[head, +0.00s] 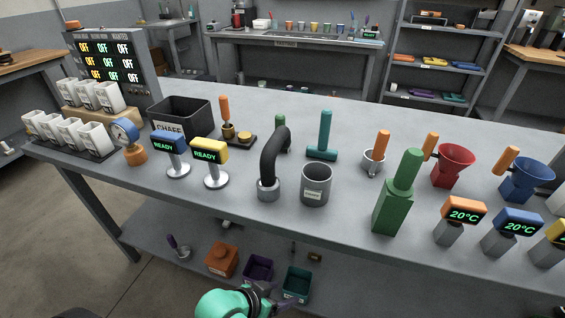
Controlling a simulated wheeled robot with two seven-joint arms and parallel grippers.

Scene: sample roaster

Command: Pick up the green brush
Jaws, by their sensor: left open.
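A green block-shaped item with an upright green handle (393,208) stands near the front edge of the grey bench, right of centre. It looks like the green brush, though no bristles show. A teal T-shaped tool (325,137) stands farther back, left of it. Another green top (280,121) shows partly behind the black curved pipe. My left gripper (272,297) is at the bottom of the head view, below the bench's front edge and to the left of the green block. It is open, touches none of these items, and its fingertips are hard to make out. My right gripper is not in view.
The grey cup (316,184) and black curved pipe (272,160) stand left of the green block. Red (452,166) and blue (525,179) funnels and temperature displays (465,212) stand to its right. Coloured bins (222,260) sit on the lower shelf near my left gripper.

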